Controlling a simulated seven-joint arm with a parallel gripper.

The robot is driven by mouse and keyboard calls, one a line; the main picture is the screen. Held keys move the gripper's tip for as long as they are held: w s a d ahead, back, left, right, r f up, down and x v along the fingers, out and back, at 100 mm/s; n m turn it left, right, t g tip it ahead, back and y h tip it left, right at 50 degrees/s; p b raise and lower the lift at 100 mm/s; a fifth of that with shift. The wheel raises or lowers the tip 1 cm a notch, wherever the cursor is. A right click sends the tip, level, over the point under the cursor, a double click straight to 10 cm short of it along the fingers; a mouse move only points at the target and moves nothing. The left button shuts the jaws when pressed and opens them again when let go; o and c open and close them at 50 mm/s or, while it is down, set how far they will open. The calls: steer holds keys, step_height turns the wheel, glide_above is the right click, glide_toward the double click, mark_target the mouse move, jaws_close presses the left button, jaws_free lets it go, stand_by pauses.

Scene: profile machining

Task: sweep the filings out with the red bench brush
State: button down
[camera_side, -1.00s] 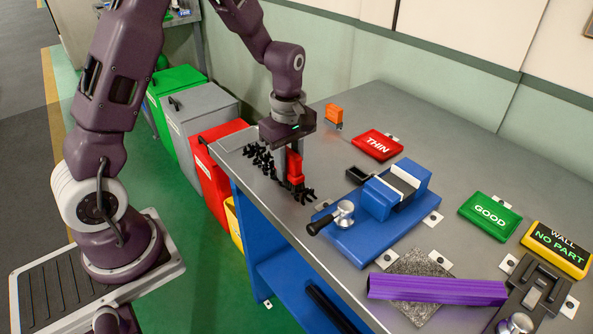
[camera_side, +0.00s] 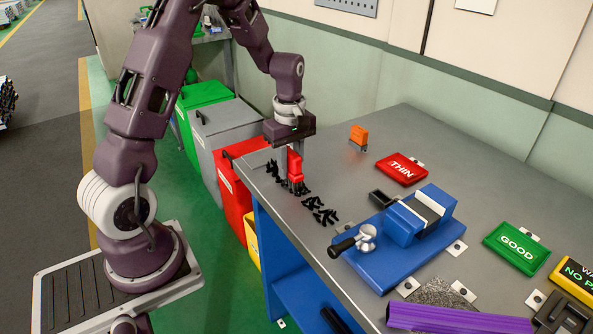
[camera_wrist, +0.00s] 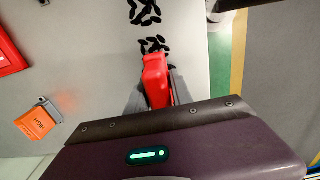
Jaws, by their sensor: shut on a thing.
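The red bench brush (camera_side: 295,168) stands upright in my gripper (camera_side: 298,148), its dark bristle end down at the bench top. The red brush block also shows between the grey fingers in the wrist view (camera_wrist: 156,78). Black filings (camera_side: 320,210) lie in a loose patch on the grey bench, to the right of the brush and nearer the side camera. More filings lie around the brush foot and just left of it (camera_side: 275,170). In the wrist view filings (camera_wrist: 145,12) lie beyond the brush. I cannot tell whether the bristles touch the metal.
A blue vise (camera_side: 400,235) with a silver-headed handle stands right of the filings. A red THIN sign (camera_side: 402,169) and an orange block (camera_side: 358,136) lie behind. Red (camera_side: 240,165), grey and green bins stand beyond the bench's left edge. A purple profile (camera_side: 450,320) lies front right.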

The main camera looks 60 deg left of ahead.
steer(key=shift+a, duration=2.75)
steer(key=a, duration=0.1)
steer(key=a+r, duration=0.1)
steer(key=a, duration=0.1)
steer(key=shift+a, duration=1.15)
step_height(320, 180, up, 7)
steer(key=shift+d, duration=0.15)
steer(key=shift+r, duration=0.1)
